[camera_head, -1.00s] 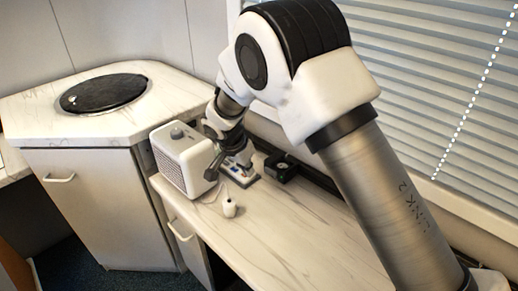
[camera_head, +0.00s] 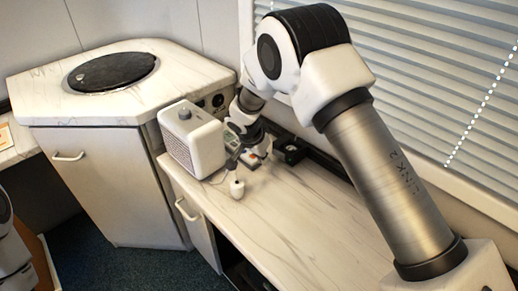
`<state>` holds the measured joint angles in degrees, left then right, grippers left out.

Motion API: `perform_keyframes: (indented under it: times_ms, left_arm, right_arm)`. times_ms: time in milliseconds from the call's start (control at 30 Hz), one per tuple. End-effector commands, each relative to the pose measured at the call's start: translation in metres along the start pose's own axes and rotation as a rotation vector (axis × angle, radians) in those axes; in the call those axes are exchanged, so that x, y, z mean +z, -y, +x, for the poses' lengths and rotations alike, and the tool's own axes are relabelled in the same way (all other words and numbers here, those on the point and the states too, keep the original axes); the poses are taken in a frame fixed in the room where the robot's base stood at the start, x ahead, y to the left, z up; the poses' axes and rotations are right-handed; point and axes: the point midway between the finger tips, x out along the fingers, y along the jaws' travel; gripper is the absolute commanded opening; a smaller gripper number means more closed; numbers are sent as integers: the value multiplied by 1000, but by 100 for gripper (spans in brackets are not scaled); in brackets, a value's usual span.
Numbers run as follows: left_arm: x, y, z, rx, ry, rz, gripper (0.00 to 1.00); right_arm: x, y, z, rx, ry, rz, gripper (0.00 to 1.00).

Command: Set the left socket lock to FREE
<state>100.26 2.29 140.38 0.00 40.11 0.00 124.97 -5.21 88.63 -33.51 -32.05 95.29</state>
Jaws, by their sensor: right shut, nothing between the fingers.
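A low panel (camera_head: 252,158) with small white and red parts lies on the worktop, partly hidden by my right wrist. I cannot make out which part of it is the left socket lock, or how it is set. My right gripper (camera_head: 232,163) points down beside the panel, at its left. Its dark fingers are shut and empty, just above and behind a small white plug-like piece (camera_head: 237,189) on the worktop. I cannot tell whether they touch anything. My left gripper is out of view.
A white box-shaped appliance (camera_head: 207,151) with a grey knob stands close left of my right gripper. Round dark sockets (camera_head: 217,100) show on the cabinet side behind it. A small black device (camera_head: 291,151) sits right of the panel. The front of the worktop (camera_head: 285,225) is clear.

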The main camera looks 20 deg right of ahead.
Motion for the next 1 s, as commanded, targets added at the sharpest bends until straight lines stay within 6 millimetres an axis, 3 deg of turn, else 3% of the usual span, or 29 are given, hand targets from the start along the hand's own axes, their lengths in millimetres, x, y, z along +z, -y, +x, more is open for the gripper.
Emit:
perform_keyframes:
  times_ms: [67,200,333,667,800,1000]
  left_arm:
    - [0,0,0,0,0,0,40]
    - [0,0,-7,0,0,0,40]
    - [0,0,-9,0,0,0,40]
    - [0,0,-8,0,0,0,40]
    - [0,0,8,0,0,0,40]
    - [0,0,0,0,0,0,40]
  right_arm:
    - [1,-1,18,2,2,0,0]
    - [-25,0,24,-1,1,4,0]
    - [-36,0,29,0,0,2,0]
    - [-37,0,30,0,-1,0,0]
    - [-41,3,38,21,-3,62,0]
    - [-42,1,32,22,-2,55,0]
